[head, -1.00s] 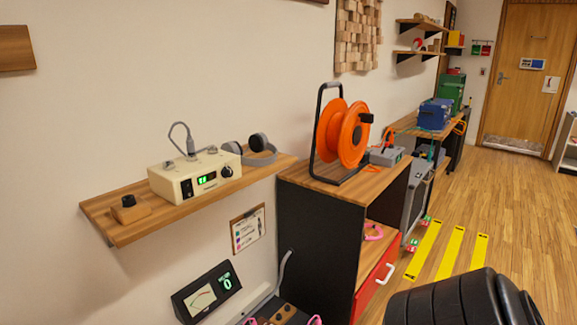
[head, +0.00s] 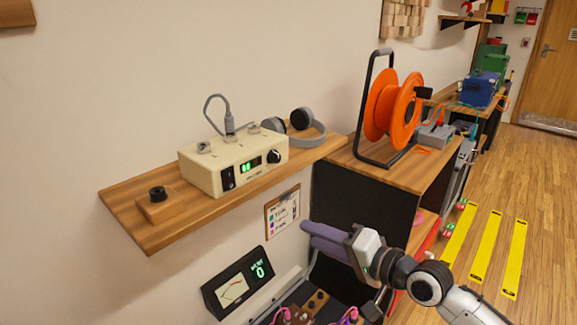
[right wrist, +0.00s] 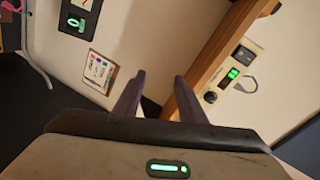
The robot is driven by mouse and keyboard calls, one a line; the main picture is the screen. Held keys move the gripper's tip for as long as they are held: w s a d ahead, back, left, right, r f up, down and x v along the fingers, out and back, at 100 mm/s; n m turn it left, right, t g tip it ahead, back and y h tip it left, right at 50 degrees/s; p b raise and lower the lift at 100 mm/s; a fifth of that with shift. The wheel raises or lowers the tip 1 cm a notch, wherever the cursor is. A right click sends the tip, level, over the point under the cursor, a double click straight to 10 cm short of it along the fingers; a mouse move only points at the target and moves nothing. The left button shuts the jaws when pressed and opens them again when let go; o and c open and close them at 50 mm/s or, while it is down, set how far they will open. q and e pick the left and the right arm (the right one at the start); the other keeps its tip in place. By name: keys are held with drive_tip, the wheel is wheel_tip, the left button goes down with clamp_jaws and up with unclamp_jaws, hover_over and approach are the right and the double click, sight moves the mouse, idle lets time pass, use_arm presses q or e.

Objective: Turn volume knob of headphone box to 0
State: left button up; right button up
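The headphone box (head: 235,163) is a cream box on a wooden wall shelf. Its front has a black switch, a small green display (head: 250,165) too small to read surely, and a black volume knob (head: 274,157) at the right end. In the right wrist view the knob (right wrist: 210,97) shows at the right, beyond the shelf edge. My right gripper (head: 307,234) is below and right of the box, in front of the wall and apart from the knob. Its fingers (right wrist: 158,88) are spread with nothing between them. My left gripper is out of view.
The shelf (head: 180,222) juts out between my right gripper and the box. Grey headphones (head: 305,122) lie right of the box, and a wooden block with a black knob (head: 155,205) left. A cable reel (head: 393,108) stands on a cabinet. A meter (head: 237,283) sits below.

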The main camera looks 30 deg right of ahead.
sight(278, 159)
wheel_tip(278, 159, up, 13)
drive_tip(key=w+d+m+t+y, duration=0.2)
drive_tip(key=m, duration=0.1)
drive_tip(key=p+x, duration=0.1)
drive_tip(key=x, duration=0.9)
drive_tip(key=shift+w, duration=0.15)
drive_tip(key=shift+a, duration=0.1)
drive_tip(key=shift+c, duration=0.3)
clamp_jaws()
